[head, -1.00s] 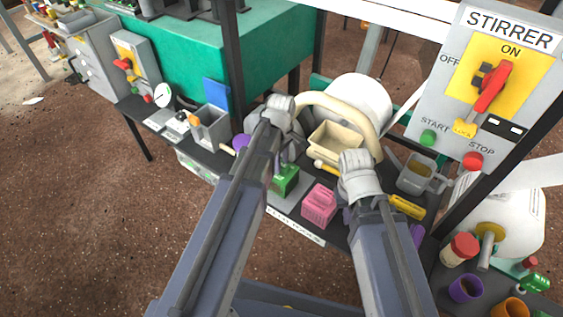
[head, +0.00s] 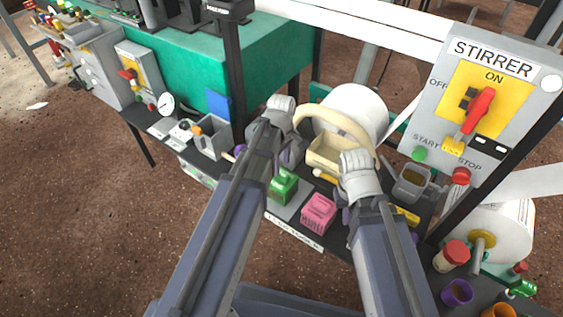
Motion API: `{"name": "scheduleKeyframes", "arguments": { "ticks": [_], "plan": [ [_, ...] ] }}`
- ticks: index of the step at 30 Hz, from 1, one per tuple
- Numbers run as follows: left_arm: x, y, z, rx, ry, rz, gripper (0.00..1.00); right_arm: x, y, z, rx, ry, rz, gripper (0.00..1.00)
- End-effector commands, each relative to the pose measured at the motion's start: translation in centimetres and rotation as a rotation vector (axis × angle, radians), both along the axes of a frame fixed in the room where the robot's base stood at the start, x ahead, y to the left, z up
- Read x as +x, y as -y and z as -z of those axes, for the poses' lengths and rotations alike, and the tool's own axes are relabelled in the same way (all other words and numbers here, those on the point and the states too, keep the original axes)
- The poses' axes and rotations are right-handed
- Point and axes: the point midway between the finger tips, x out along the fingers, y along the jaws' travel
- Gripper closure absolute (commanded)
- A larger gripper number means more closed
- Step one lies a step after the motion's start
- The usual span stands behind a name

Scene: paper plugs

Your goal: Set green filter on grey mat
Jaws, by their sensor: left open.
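The green filter (head: 284,187) is a small block with a raised top. It sits upright on the grey mat (head: 287,211), whose bare front part shows. My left gripper (head: 288,160) is open just above and behind the filter; its fingertips are partly hidden by my arm, and I cannot tell whether they touch the filter. My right gripper (head: 347,207) is beside the pink block, and its fingers are mostly hidden by its wrist.
A pink block (head: 318,211) stands just right of the mat. A cream bin (head: 327,154) is behind, with a grey cup (head: 411,184) to the right. The STIRRER panel (head: 483,105) rises at the right. A labelled front edge (head: 294,234) bounds the dark shelf.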

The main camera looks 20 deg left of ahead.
Motion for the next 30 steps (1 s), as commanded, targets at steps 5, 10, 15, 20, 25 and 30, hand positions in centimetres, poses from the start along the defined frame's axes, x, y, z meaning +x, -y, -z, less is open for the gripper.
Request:
{"name": "scheduleKeyframes", "arguments": {
  "ticks": [5,10,15,20,25,30],
  "plan": [
    [0.0,0.0,-3.7,0.000,0.000,0.000,0.43,0.0,-0.1,-3.7,0.004,-0.001,0.001,1.00],
    [0.0,0.0,-6.2,0.000,0.000,0.000,0.43,0.0,-0.1,-6.2,0.005,-0.002,0.001,1.00],
    [0.0,0.0,-7.3,0.000,0.000,0.000,0.43,0.0,-0.1,-7.3,0.005,-0.002,0.001,1.00],
    [0.0,0.0,-7.3,0.000,0.000,0.000,0.43,0.0,-0.1,-7.3,0.005,-0.002,0.001,1.00],
    [0.0,0.0,-7.3,0.000,0.000,0.000,0.43,0.0,-0.1,-7.3,0.005,-0.002,0.001,1.00],
    [0.0,0.0,-7.2,0.000,0.000,0.001,0.43,0.0,-0.1,-7.2,0.005,-0.002,0.001,1.00]
  ]
}}
